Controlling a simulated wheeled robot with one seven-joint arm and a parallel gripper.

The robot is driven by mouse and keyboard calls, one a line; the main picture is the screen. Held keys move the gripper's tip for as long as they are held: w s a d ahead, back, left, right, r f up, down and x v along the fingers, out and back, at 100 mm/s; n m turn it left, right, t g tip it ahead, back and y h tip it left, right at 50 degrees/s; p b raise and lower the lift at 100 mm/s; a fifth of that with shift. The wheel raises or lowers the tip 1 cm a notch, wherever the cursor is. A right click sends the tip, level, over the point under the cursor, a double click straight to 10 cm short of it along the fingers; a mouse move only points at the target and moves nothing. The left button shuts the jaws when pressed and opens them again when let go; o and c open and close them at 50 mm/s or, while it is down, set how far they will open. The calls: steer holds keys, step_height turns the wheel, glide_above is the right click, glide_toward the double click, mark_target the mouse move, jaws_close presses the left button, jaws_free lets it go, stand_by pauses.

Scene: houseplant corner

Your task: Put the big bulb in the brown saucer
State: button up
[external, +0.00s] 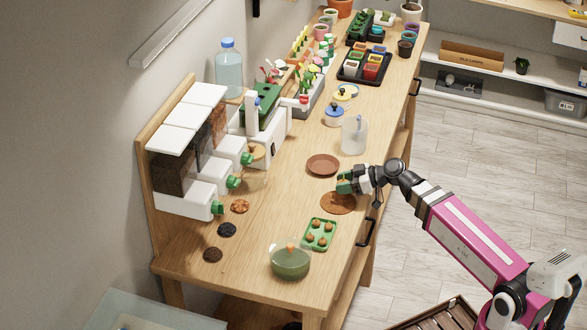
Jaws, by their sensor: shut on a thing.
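The brown saucer (322,164) lies on the wooden bench and looks empty. My gripper (344,184) is just right of and nearer than the saucer, above the bench near its right edge. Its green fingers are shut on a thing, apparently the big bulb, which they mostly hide. A green tray (333,221) with several small brown bulbs sits nearer on the bench.
A flat brown round mat or patch (338,204) lies just below my gripper. A clear jug (354,135) stands beyond the saucer. White dispensers (188,200) line the left.

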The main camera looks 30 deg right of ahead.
steer(key=shift+f, duration=1)
steer(key=shift+f, duration=0.2)
steer(key=o, duration=0.9)
steer(key=v, duration=0.6)
steer(key=shift+s+d+r, duration=0.1)
steer(key=shift+s+d, duration=0.1)
steer(key=shift+d, duration=0.05)
steer(key=shift+o, duration=0.5)
steer(key=shift+s+d+r, duration=0.15)
steer(key=shift+s+d, duration=0.05)
steer(key=shift+d, duration=0.15)
